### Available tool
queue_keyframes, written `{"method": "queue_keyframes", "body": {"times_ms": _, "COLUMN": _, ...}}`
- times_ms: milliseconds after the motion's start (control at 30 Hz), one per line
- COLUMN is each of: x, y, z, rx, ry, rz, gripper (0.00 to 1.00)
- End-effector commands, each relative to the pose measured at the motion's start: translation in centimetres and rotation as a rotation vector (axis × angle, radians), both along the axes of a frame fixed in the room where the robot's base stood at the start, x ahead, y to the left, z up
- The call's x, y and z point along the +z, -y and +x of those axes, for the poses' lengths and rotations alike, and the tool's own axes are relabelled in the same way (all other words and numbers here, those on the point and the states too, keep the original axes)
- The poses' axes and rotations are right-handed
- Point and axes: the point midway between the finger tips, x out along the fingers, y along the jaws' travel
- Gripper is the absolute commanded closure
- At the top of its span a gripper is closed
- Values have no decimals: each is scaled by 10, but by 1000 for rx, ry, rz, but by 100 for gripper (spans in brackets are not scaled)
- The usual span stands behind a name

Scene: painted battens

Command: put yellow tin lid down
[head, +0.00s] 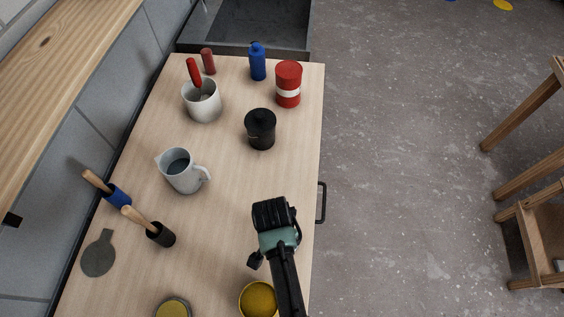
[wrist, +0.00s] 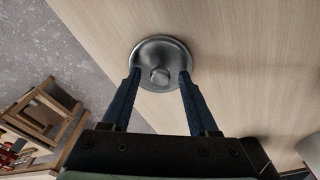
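A round silver-grey metal lid with a knob (wrist: 160,50) shows in the wrist view, seemingly on the pale wooden top near its edge. My gripper (wrist: 160,72) is over it, its two blue fingers spread on either side of the knob, with visible gaps between knob and fingers. Where the fingers cross the lid's rim, contact cannot be told. In the head view my gripper (head: 272,214) is above the right side of the worktop and hides the lid. A yellow tin (head: 246,303) stands at the bottom, its yellow inside visible, partly behind my arm.
Brushes (head: 160,234) lie left. A round yellow-topped item (head: 173,309) sits at the bottom.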

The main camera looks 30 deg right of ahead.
Motion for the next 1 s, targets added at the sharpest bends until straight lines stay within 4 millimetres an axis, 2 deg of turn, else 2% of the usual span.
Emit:
{"method": "queue_keyframes", "body": {"times_ms": 167, "x": 1, "y": 0, "z": 0, "rx": 0, "ry": 0, "rz": 0, "gripper": 40}}
{"method": "queue_keyframes", "body": {"times_ms": 333, "x": 14, "y": -1, "z": 0, "rx": 0, "ry": 3, "rz": -1, "gripper": 40}}
{"method": "queue_keyframes", "body": {"times_ms": 800, "x": 103, "y": -11, "z": -4, "rx": 0, "ry": 5, "rz": -1, "gripper": 40}}
{"method": "queue_keyframes", "body": {"times_ms": 1000, "x": 120, "y": -13, "z": -5, "rx": 0, "ry": 1, "rz": 0, "gripper": 40}}
